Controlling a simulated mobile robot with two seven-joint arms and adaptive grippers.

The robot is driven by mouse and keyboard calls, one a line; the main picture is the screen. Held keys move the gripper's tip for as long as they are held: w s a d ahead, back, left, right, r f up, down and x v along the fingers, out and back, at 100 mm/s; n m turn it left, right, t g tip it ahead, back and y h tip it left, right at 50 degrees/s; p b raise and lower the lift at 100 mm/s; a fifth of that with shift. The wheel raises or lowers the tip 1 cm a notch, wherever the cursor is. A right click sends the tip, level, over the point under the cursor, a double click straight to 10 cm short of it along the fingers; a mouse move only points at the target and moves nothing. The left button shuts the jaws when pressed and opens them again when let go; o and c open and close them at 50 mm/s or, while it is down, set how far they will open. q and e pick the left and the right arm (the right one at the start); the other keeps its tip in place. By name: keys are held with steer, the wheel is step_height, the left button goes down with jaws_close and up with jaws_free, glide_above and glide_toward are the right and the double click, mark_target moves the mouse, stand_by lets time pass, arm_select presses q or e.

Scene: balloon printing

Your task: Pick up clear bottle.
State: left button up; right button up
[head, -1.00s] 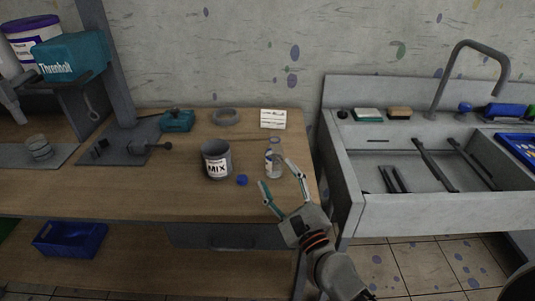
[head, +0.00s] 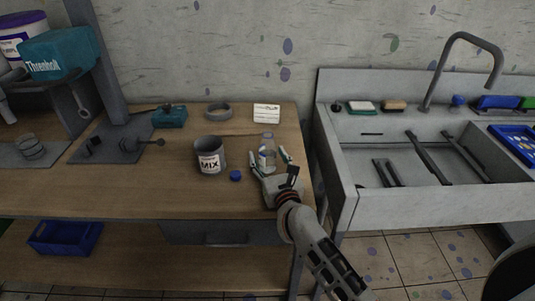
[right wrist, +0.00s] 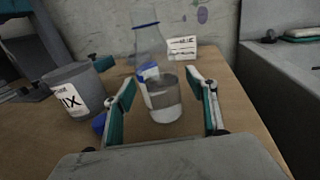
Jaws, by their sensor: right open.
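The clear bottle (head: 268,151) stands upright on the wooden bench, near its right end. It has a blue ring at the neck and a label with blue on it. My right gripper (head: 271,161) is open, with one finger on each side of the bottle's lower part. In the right wrist view my right gripper (right wrist: 169,92) shows a gap between each finger and the bottle. My left gripper is not in view.
A grey MIX can (head: 210,156) and a blue cap (head: 235,176) stand left of the bottle. A white card (head: 266,113) and a grey ring (head: 218,111) are behind. A sink (head: 380,165) adjoins the bench on the right.

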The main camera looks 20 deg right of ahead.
steer(key=shift+w, duration=0.4)
steer(key=shift+c, duration=0.4)
steer(key=c, duration=1.2)
steer(key=shift+r, duration=0.1)
